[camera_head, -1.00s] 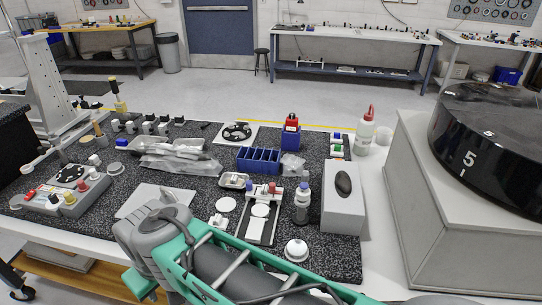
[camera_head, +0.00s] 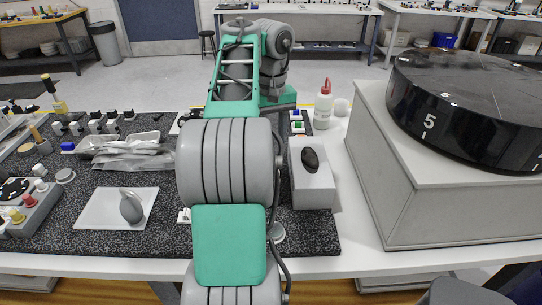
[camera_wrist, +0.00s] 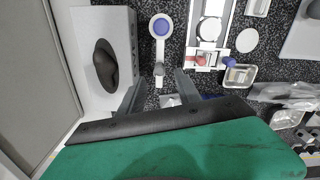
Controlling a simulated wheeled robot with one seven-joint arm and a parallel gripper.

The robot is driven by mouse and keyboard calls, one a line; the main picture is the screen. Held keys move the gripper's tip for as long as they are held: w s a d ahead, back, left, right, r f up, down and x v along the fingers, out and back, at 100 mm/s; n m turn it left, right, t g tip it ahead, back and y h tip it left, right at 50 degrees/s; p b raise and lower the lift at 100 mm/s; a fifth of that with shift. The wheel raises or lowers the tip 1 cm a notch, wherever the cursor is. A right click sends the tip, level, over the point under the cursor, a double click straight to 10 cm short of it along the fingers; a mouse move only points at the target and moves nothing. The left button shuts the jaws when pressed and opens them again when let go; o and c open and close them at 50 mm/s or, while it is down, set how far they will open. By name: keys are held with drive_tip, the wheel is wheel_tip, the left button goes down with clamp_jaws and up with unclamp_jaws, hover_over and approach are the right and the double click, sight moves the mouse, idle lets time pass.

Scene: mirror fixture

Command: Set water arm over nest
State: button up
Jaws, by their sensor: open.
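In the wrist view a round white piece with a blue centre (camera_wrist: 161,26) and a narrow pale stem lies ahead of my gripper; I cannot tell whether it is the water arm. To its right is a white fixture (camera_wrist: 210,32) with a round pad, probably the nest, and red and blue knobs. My gripper (camera_wrist: 158,90) is open and empty, its two dark fingers on either side of the stem's near end, with no contact visible. In the head view my arm covers the fixture and gripper.
A white box (camera_head: 312,190) with a dark rounded object (camera_head: 310,159) on top stands right of my arm. A bottle with a red tip (camera_head: 323,106) stands behind it. A large black drum (camera_head: 470,105) on a grey base is at right. A grey object (camera_head: 131,207) rests on a white plate (camera_head: 95,212).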

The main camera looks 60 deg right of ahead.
wheel_tip(320, 180, down, 6)
drive_tip(key=b, duration=0.3)
drive_tip(key=shift+r, duration=0.2)
clamp_jaws()
idle(1.1)
